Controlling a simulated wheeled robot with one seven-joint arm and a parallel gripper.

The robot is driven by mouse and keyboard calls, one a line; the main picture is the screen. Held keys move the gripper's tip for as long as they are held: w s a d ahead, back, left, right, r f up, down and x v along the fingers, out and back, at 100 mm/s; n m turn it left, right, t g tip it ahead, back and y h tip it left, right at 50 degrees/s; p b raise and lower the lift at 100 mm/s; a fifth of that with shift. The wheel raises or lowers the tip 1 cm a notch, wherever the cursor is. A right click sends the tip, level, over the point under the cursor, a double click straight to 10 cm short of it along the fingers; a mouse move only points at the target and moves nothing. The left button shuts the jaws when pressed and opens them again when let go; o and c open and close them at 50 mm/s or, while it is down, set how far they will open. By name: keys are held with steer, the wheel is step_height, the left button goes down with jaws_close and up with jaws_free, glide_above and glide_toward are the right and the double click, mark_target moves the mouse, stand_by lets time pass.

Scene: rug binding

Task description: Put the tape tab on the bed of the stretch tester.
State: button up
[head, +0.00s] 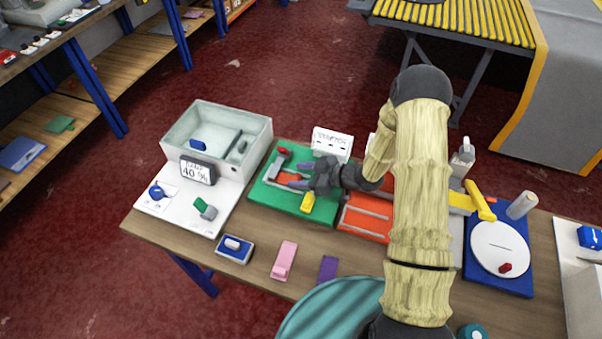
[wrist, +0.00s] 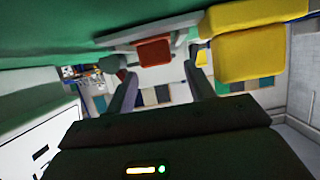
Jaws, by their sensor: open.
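The green-based device, which looks like the stretch tester (head: 264,190), lies on the bench with a grey bed, a red-tipped grey lever (head: 275,166) and a yellow block (head: 308,203). The yellow block also shows large in the wrist view (wrist: 245,55). A small flat red piece (head: 288,178), apparently the tape tab, lies on the grey bed. It shows just beyond and between the fingers in the wrist view (wrist: 153,52). My gripper (head: 296,174) is open and low over the green base, its fingers (wrist: 163,88) apart with nothing gripped. Contact with the red piece cannot be told.
A grey tray (head: 255,130) with a display (head: 197,172) stands left. An orange fixture (head: 362,224) adjoins on the right, partly behind my arm. A blue block (head: 234,249), pink piece (head: 284,260) and purple piece (head: 327,269) lie along the front. A white box (head: 331,144) stands behind.

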steer(key=shift+d+r, duration=0.25)
steer(key=shift+d, duration=0.15)
steer(key=b+v, duration=0.1)
steer(key=v, duration=1)
steer(key=shift+r+b, duration=0.3)
steer(key=shift+b, duration=0.1)
steer(key=shift+d, duration=0.1)
